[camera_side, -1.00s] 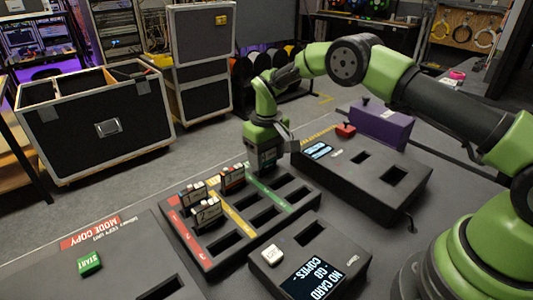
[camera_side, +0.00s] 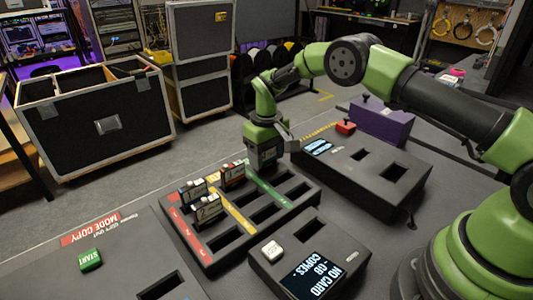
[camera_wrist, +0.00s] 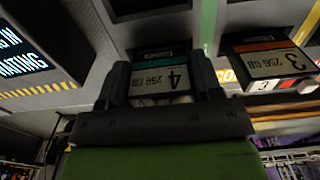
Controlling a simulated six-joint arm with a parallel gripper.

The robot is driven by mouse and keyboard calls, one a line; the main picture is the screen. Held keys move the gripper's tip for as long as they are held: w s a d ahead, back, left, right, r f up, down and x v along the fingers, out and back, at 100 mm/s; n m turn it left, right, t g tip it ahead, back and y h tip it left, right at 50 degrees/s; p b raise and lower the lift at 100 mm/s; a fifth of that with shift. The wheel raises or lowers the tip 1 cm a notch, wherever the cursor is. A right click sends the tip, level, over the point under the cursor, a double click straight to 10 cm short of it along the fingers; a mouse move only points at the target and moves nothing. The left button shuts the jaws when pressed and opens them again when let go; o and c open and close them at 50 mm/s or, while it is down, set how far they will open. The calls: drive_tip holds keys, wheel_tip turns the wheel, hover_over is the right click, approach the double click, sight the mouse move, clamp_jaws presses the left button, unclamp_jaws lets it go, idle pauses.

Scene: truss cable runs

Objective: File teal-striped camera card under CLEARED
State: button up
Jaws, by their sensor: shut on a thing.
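The teal-striped card (camera_wrist: 160,75), marked 4 and 256 GB, is between the fingers of my gripper (camera_wrist: 160,88) in the wrist view. My gripper is shut on it. In the side view my gripper (camera_side: 264,158) is low over the far end of the card rack (camera_side: 216,262), by the green strip (camera_side: 272,195). The wrist view shows the green strip (camera_wrist: 208,28) just right of the held card. I cannot tell whether the card's lower end is inside a slot. The strip's wording is not readable.
An orange-striped card (camera_wrist: 270,62) marked 3 stands right of the held card. Other cards (camera_side: 207,209) stand between the red and yellow strips. A device with a screen (camera_side: 320,148) lies right of the rack.

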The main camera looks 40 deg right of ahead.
drive_tip(key=o, duration=1.3)
drive_tip(key=shift+r, duration=3.75)
